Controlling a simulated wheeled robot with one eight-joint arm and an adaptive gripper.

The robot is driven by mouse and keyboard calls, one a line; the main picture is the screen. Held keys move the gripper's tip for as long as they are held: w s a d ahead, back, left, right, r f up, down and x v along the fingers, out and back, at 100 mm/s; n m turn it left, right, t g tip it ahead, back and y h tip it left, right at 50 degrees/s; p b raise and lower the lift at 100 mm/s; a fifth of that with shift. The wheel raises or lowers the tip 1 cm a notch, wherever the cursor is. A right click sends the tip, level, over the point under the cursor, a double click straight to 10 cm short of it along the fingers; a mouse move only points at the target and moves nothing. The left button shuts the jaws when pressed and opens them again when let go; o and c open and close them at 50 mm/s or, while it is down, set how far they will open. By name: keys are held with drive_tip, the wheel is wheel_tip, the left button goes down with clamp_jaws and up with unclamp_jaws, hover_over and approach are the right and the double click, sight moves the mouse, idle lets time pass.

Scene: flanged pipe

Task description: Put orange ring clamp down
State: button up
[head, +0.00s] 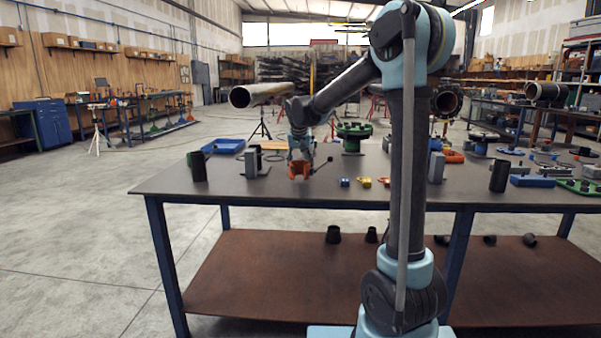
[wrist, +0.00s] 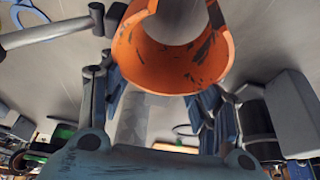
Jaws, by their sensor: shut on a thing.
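The orange ring clamp (head: 299,170) is at my gripper's tips, over the left half of the dark workbench (head: 240,184). In the wrist view the clamp (wrist: 172,68) fills the upper middle as a worn orange ring with an open bore. My gripper (head: 300,157) points down and is shut on the clamp; in the wrist view its fingers (wrist: 158,100) stand on both sides of the ring. A grey bar with a dark end runs out beside the clamp. I cannot tell whether the clamp touches the bench top.
A black cylinder (head: 197,166) and a grey block (head: 256,162) stand left of the clamp. A blue tray (head: 223,146) lies behind them. A green flanged part (head: 353,136) stands at the back. Small blue (head: 344,182) and yellow (head: 365,182) pieces lie to the right. The front left bench top is clear.

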drive_tip(key=shift+f, duration=1.3)
drive_tip(key=o, duration=1.6)
